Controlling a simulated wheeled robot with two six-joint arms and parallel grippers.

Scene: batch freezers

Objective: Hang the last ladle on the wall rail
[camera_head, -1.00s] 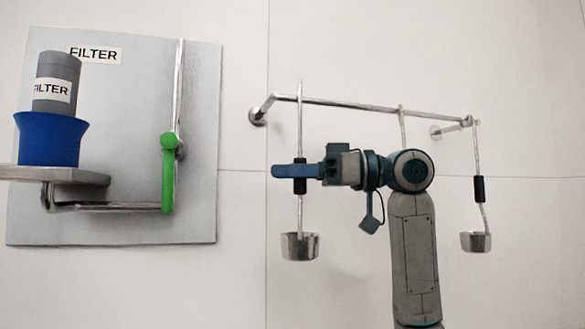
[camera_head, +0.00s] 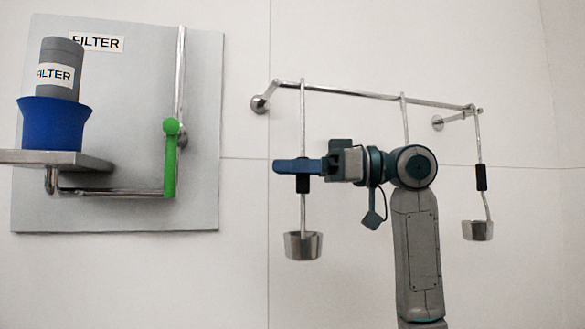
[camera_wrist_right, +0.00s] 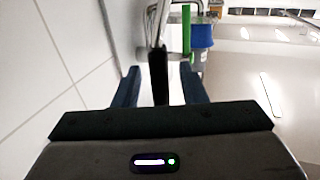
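The wall rail (camera_head: 350,95) is a thin metal bar on the white wall. The left ladle (camera_head: 303,245) is upright, its hook at the rail near the left end. Its black grip also shows in the right wrist view (camera_wrist_right: 158,76). My right gripper (camera_wrist_right: 160,88) is open, with its two blue fingers on either side of that grip and a gap on each side. In the head view the right gripper (camera_head: 298,166) crosses the ladle's handle. A second ladle (camera_head: 405,120) hangs mid-rail, mostly hidden by my arm. A third ladle (camera_head: 478,230) hangs at the right end.
A grey filter panel (camera_head: 120,130) is on the wall at left, with a green-handled lever (camera_head: 170,160) and a blue cup (camera_head: 52,125) holding a grey filter canister (camera_head: 62,65) on a shelf. Bare wall lies between the panel and the ladle.

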